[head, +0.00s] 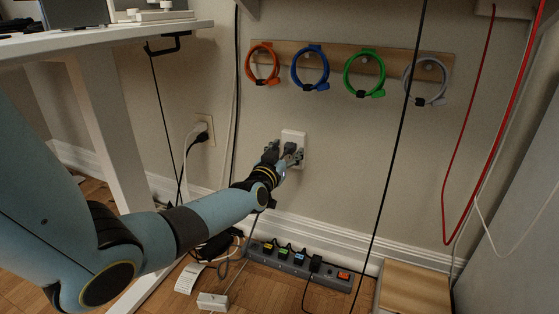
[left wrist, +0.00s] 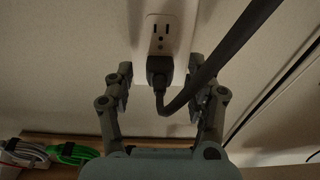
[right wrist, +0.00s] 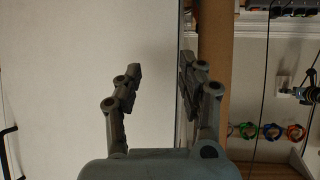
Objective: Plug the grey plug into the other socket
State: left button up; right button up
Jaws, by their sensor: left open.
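A white wall outlet (head: 293,136) has the grey plug (head: 290,147) in one of its sockets. In the left wrist view, the plug (left wrist: 159,72) sits in the socket lower in the picture, and the socket above it on the outlet (left wrist: 163,30) is empty. A thick dark cord runs from the plug to the upper right. My left gripper (left wrist: 170,84) is open, its fingers on either side of the plug with gaps. It also shows at the outlet in the head view (head: 284,154). My right gripper (right wrist: 161,68) is open and empty, away from the outlet.
Coloured cable loops (head: 310,70) hang on a wooden rail above the outlet. A power strip (head: 300,263) lies on the floor below. Another outlet (head: 204,126) with plugs is to the left. Black cords hang in front of the wall, and a desk leg (head: 108,130) stands left.

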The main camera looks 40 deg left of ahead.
pick_arm(q)
jog(key=v, duration=1.1)
